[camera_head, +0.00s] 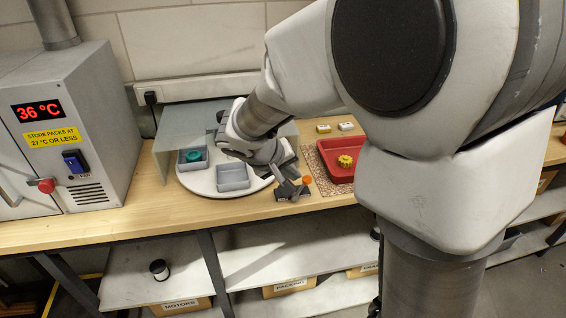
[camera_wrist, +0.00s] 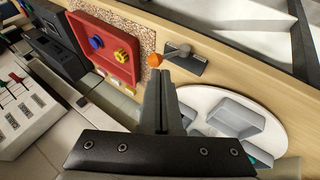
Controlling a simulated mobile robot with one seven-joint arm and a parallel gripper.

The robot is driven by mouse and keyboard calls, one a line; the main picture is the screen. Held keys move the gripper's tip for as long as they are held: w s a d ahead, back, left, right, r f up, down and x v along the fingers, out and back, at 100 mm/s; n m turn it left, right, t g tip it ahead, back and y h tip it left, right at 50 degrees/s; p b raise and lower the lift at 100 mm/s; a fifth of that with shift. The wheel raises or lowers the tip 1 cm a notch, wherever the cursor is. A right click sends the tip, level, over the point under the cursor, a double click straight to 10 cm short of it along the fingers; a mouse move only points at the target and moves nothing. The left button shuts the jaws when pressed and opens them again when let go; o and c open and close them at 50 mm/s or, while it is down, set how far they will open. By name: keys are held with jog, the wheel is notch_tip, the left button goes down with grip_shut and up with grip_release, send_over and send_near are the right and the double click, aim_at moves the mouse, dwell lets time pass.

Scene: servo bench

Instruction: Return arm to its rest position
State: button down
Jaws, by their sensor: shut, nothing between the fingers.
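My gripper (camera_head: 288,172) is shut and empty, above the front of the bench near the edge of a white round turntable. In the wrist view its closed fingers (camera_wrist: 165,76) point toward a small grey lever with an orange knob (camera_wrist: 155,60). The lever's dark base (camera_head: 291,191) sits at the bench's front edge. I cannot tell whether the fingertips touch the lever. My arm reaches over the bench and hides part of it.
The turntable (camera_head: 204,186) carries grey bins (camera_head: 232,177), one with a teal round part (camera_head: 193,156). A red tray (camera_head: 333,172) holds a yellow gear (camera_head: 345,161) and a blue one (camera_wrist: 96,42). A grey cabinet (camera_head: 100,130) reading 36 °C stands left. Shelves lie below.

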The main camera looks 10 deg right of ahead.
jog(key=v, duration=1)
jog(key=s+d+r+y+p, duration=0.2)
jog(key=s+y, duration=0.1)
jog(key=s, duration=0.5)
jog(key=s+d+r+m+y+p, duration=0.1)
jog(key=s+d+r+y+p, duration=0.1)
jog(key=s, duration=0.7)
jog(key=shift+s+d+r+t+y, duration=0.2)
jog(key=shift+d+r+t+y, duration=0.1)
jog(key=shift+d+r+y, duration=0.25)
jog(key=shift+d, duration=0.1)
